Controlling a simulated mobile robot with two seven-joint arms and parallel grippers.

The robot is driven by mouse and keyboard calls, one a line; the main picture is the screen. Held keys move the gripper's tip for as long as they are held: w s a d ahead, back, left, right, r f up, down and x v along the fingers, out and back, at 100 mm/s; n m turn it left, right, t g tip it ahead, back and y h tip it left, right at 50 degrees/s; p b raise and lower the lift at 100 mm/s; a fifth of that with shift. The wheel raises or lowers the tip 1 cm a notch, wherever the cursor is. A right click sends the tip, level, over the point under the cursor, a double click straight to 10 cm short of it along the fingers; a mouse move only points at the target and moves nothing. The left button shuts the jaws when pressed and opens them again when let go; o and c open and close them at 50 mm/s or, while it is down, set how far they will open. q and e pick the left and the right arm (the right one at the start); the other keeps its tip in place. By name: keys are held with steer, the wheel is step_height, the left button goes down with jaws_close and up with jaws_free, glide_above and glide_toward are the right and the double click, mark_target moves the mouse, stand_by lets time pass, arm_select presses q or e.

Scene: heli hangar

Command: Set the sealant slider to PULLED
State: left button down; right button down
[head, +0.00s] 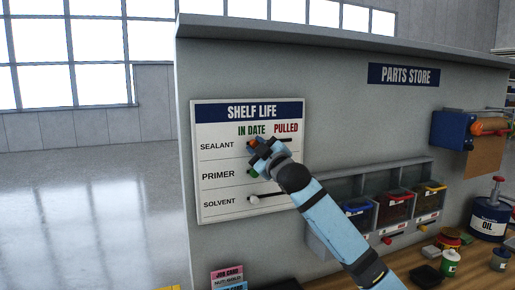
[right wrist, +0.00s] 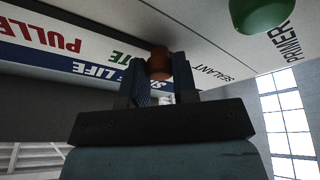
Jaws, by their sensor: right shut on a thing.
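The white SHELF LIFE board (head: 218,185) hangs on the grey wall, with columns IN DATE and PULLED. The dark sealant slot (head: 287,140) shows to the right, under PULLED. My left gripper is in neither view.
The green primer knob (head: 254,174) is just below my right gripper, and the white solvent knob (head: 253,199) is lower. Parts bins (head: 395,207) stand right of my forearm. An oil can (head: 489,222) and small jars stand on the wooden bench.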

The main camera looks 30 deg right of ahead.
mark_target(287, 138)
steer(key=s+d, duration=0.1)
steer(key=d, duration=0.6)
steer(key=s+d, duration=0.1)
steer(key=d, duration=0.2)
steer(key=shift+s+d+p, duration=0.3)
steer(key=shift+d+p, duration=0.05)
steer(key=shift+p, duration=0.05)
steer(key=shift+d, duration=0.1)
steer(key=c, duration=1.2)
jaws_free()
steer(key=shift+r, duration=0.1)
steer(key=o, duration=0.3)
steer(key=shift+d, duration=0.2)
